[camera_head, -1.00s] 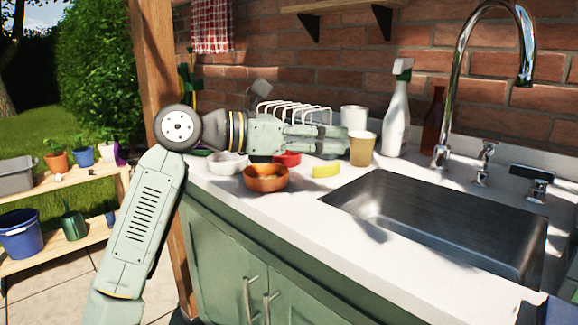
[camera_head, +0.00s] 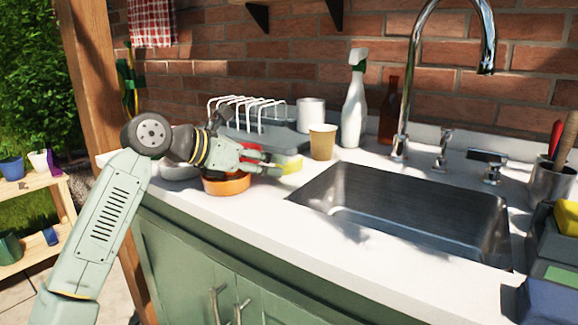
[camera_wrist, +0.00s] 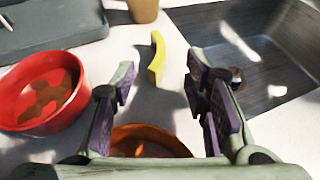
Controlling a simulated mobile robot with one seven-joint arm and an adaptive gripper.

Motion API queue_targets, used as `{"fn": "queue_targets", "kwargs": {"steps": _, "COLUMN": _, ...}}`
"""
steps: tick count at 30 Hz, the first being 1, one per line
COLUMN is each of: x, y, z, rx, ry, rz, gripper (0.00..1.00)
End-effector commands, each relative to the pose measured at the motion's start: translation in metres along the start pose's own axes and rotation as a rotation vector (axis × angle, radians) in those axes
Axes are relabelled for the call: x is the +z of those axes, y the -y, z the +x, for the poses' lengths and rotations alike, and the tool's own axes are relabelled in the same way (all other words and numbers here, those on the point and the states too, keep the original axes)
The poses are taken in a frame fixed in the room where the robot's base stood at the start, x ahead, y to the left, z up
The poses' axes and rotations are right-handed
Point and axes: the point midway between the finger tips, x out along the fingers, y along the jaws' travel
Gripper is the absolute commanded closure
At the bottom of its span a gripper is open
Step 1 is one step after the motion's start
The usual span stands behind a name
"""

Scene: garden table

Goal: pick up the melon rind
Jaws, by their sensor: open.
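The melon rind (camera_wrist: 156,57) is a yellow curved piece lying on the white counter. In the wrist view it lies beyond and between my open fingertips, untouched. In the head view the yellow melon rind (camera_head: 289,164) shows just behind my gripper, partly hidden by the fingers. My gripper (camera_head: 272,163) is open and empty, reaching right over the counter above the orange bowl. In the wrist view the fingers of my gripper (camera_wrist: 158,88) stand apart on either side of the gap.
An orange bowl (camera_head: 226,186) stands below my gripper. A red bowl (camera_wrist: 38,112) is to its left in the wrist view. A tan cup (camera_head: 322,142) stands behind the rind. The steel sink (camera_head: 410,205) lies to the right. A dish rack (camera_head: 247,112) stands at the back.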

Motion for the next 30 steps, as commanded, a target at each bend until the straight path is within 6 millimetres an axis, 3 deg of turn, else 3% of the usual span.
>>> {"fn": "queue_targets", "kwargs": {"steps": 7, "x": 0.004, "y": -0.002, "z": 0.037, "rx": -0.002, "ry": 0.000, "rz": 0.001, "gripper": 0.58}}
{"fn": "queue_targets", "kwargs": {"steps": 15, "x": 0.004, "y": -0.003, "z": 0.042, "rx": -0.001, "ry": 0.001, "rz": 0.001, "gripper": 0.59}}
{"fn": "queue_targets", "kwargs": {"steps": 30, "x": 0.004, "y": -0.003, "z": 0.041, "rx": -0.001, "ry": 0.001, "rz": 0.001, "gripper": 0.92}}
